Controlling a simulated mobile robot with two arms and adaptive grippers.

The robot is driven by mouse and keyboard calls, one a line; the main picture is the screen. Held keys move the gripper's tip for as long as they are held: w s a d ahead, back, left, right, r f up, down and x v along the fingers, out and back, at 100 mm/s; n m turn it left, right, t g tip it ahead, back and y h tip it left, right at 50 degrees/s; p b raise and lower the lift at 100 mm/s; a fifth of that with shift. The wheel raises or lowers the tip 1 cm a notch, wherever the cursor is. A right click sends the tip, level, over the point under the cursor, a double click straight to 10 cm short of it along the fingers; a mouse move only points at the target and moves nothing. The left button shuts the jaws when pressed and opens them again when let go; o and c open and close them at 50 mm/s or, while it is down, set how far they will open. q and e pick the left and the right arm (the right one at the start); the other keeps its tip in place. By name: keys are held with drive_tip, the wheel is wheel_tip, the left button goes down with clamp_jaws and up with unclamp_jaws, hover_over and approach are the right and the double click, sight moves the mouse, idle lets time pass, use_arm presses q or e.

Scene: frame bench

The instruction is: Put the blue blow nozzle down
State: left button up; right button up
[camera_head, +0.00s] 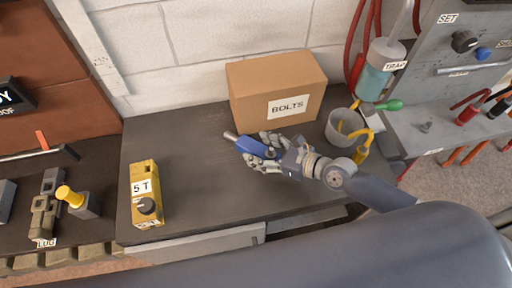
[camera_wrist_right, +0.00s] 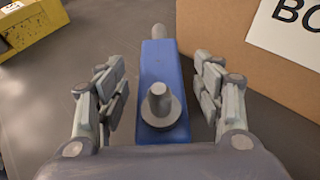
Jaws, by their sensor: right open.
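The blue blow nozzle (camera_head: 254,147) lies on the dark bench top, in front of the cardboard box, its grey tip pointing to the upper left in the head view. In the right wrist view the blue nozzle (camera_wrist_right: 163,75) lies lengthwise between my fingers, with a round grey knob on top. My right gripper (camera_head: 264,153) is around the nozzle. In the wrist view its two fingers (camera_wrist_right: 161,95) stand apart, with a gap on each side of the blue body. My left gripper is not in view.
A cardboard box (camera_head: 277,88) labelled BOLTS stands close behind my right gripper. A grey cup (camera_head: 340,128) stands to the right. A yellow 5 T block (camera_head: 146,195) stands at the left. The bench top (camera_head: 190,150) between block and nozzle is clear.

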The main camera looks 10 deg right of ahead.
sight(251, 145)
drive_tip(key=shift+x, duration=1.15)
drive_tip(key=c, duration=1.2)
drive_tip(key=shift+r, duration=0.1)
clamp_jaws()
drive_tip(key=shift+r, duration=0.15)
